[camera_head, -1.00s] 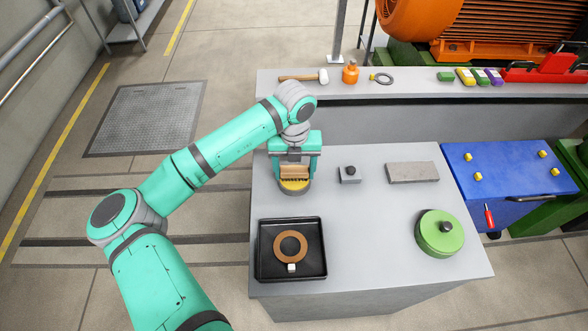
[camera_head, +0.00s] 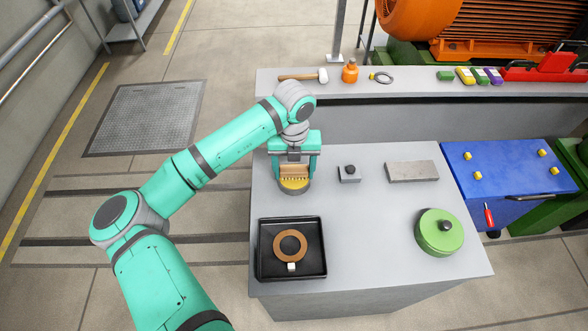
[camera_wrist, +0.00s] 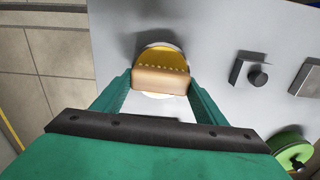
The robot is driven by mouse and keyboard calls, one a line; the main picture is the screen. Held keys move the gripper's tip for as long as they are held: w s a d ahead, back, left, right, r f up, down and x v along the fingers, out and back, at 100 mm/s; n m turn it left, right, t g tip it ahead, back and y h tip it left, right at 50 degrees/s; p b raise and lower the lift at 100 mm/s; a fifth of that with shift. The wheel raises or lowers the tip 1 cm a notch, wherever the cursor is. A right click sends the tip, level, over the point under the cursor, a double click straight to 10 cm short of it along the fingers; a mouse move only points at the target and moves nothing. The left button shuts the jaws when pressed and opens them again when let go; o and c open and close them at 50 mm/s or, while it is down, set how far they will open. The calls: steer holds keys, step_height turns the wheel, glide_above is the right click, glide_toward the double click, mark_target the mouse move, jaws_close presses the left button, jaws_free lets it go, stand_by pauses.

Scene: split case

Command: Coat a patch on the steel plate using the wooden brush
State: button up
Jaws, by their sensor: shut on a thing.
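My gripper (camera_head: 294,168) is shut on the wooden brush (camera_head: 294,171), a tan block with bristles pointing down. The brush is over a round grey dish (camera_head: 295,191) with yellow content. The bristles are at the yellow surface or just above it; I cannot tell which. In the wrist view the brush (camera_wrist: 160,81) sits between the fingers, with the yellow dish (camera_wrist: 165,54) beneath and beyond it. The steel plate (camera_head: 412,172), a flat grey slab, lies at the back right of the table; its edge shows in the wrist view (camera_wrist: 307,78).
A small grey block with a dark knob (camera_head: 349,173) stands between dish and plate. A black tray (camera_head: 262,272) holds a brown ring and a white cube. A green round lid (camera_head: 440,233) is at the right. The table's middle is clear.

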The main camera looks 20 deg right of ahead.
mark_target(294, 170)
steer(key=shift+f, duration=0.1)
steer(key=shift+w+r, duration=0.1)
steer(key=shift+r, duration=3.2)
steer(key=shift+s+r, duration=0.2)
steer(key=shift+r, duration=0.05)
steer(key=shift+w, duration=0.1)
